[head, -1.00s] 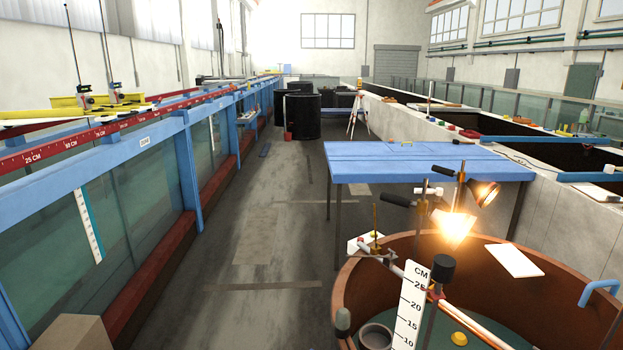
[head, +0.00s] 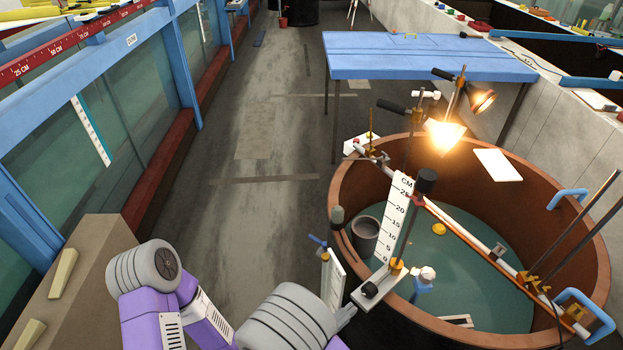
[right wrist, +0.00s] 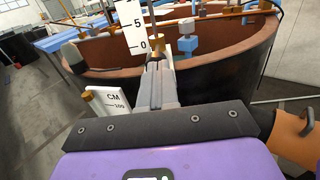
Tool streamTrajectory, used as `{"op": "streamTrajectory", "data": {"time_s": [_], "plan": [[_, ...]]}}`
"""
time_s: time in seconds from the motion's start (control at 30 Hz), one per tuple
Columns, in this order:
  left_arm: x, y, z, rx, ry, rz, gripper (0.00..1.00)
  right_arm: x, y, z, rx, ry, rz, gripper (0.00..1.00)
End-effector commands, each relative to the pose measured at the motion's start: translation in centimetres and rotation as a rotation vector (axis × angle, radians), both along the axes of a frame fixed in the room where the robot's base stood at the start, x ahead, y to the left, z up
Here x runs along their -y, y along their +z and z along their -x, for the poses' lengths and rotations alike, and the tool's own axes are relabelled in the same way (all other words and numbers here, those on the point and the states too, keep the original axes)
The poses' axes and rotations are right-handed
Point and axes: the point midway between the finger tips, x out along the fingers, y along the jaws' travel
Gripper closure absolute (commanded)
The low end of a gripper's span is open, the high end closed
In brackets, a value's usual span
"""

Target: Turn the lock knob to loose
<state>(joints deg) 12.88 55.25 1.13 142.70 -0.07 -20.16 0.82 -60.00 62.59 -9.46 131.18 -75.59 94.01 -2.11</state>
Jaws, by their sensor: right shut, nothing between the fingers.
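A small dark knob (head: 370,290) sits on a pale base plate at the tank's near rim, below the white CM scale (head: 396,222). A blue lever (head: 318,241) sits on a brass post left of the rim. No label shows which of these is the lock knob. My right gripper (head: 349,312) is shut and empty, just outside the near rim by the base plate. In the right wrist view its fingers (right wrist: 158,66) point at the scale's foot. My left gripper is out of view.
The round brown tank (head: 590,262) holds green water, a grey cup (head: 365,235) and a yellow float (head: 439,229). A lit lamp (head: 480,98) stands at its far rim. A blue table (head: 430,60) is behind.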

Motion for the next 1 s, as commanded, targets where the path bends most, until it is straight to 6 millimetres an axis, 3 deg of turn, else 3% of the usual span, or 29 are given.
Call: {"op": "streamTrajectory", "data": {"time_s": [0.5, 1.0], "plan": [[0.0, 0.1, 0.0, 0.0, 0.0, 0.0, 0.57, 4.6, -0.1, -3.7, -0.001, -0.007, -0.002, 1.0], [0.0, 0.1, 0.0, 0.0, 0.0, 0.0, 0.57, 5.6, 0.0, -4.2, 0.001, -0.014, 0.001, 1.0]]}}
